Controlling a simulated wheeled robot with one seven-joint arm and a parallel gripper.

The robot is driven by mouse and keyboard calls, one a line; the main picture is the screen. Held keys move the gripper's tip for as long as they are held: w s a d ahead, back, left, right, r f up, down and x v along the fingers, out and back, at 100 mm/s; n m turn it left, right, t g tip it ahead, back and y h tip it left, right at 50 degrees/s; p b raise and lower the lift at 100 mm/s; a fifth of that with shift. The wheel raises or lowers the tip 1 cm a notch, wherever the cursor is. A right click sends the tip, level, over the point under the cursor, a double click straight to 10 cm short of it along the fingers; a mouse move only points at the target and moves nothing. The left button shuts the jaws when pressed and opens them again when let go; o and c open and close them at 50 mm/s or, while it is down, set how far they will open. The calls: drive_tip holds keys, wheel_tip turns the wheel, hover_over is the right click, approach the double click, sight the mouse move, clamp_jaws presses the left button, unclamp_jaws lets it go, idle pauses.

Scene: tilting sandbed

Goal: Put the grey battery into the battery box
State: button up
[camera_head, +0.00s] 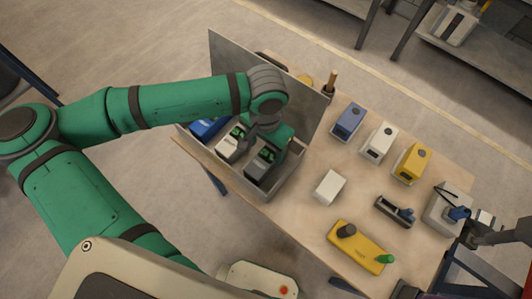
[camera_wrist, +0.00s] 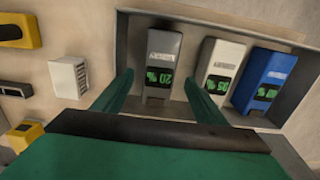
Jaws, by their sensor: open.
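The grey battery (camera_wrist: 163,62) has a green-lit display. It sits inside the grey open-topped battery box (camera_head: 291,186), at the right end of a row in the head view. A white battery (camera_head: 231,146) and a blue battery (camera_head: 207,127) stand beside it in the same box. My gripper (camera_wrist: 158,78) is open. Its two fingers lie to either side of the grey battery in the wrist view, and I cannot tell whether they touch it. In the head view my wrist hangs over the box and covers part of the grey battery (camera_head: 261,165).
An upright grey panel (camera_head: 302,98) stands along the box's far side. On the table to the right are blue (camera_head: 348,121), white (camera_head: 379,142) and yellow (camera_head: 412,161) units, a small white block (camera_head: 330,186) and a yellow block with knobs (camera_head: 357,248). Bare tabletop lies between them.

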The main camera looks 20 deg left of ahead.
sight(266, 157)
wheel_tip(266, 157, up, 6)
idle(0.4)
drive_tip(key=shift+r, duration=0.1)
idle(0.4)
